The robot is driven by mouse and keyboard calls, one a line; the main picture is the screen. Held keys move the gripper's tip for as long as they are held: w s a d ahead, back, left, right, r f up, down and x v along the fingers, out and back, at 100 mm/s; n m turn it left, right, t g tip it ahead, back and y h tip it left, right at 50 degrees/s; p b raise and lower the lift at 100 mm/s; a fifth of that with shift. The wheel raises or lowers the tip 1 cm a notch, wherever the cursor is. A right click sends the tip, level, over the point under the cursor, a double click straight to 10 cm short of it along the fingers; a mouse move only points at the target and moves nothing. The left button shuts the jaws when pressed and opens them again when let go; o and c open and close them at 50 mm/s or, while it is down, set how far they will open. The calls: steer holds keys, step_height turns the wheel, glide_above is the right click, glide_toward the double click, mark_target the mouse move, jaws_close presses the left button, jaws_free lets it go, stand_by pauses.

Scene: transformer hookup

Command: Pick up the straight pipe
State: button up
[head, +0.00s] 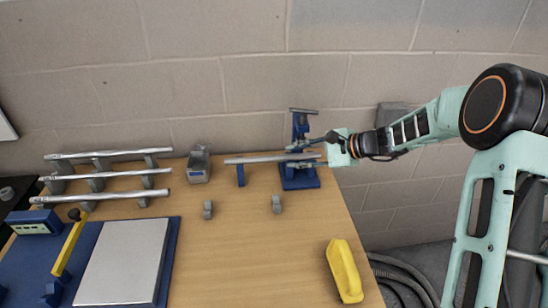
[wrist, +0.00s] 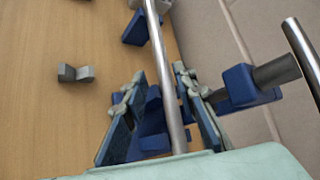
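A straight silver pipe (head: 262,159) lies level across a blue support post (head: 240,175) and a blue vise-like stand (head: 299,178) at the back of the table. My gripper (head: 303,145) is at the right end of this pipe, by the stand. In the wrist view the pipe (wrist: 160,50) runs between the two fingers of my gripper (wrist: 157,76), which are spread apart with gaps beside it. Finger contact is not visible. The pipe's near end is hidden behind the mint-green housing. Three similar straight pipes (head: 105,174) lie on grey racks at the left.
The stand's blue upper part (wrist: 243,88) with its grey bar (wrist: 304,60) is close to the right finger. A grey box (head: 199,168), small grey blocks (head: 277,204) and a yellow object (head: 344,270) are on the table. The middle front is clear.

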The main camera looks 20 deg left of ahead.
mark_target(277, 158)
steer(key=x, duration=0.3)
steer(key=p+x, duration=0.1)
steer(key=x, duration=0.2)
steer(key=shift+w+a+f, duration=0.1)
steer(key=shift+w+a, duration=0.1)
steer(key=shift+w, duration=0.05)
jaws_close()
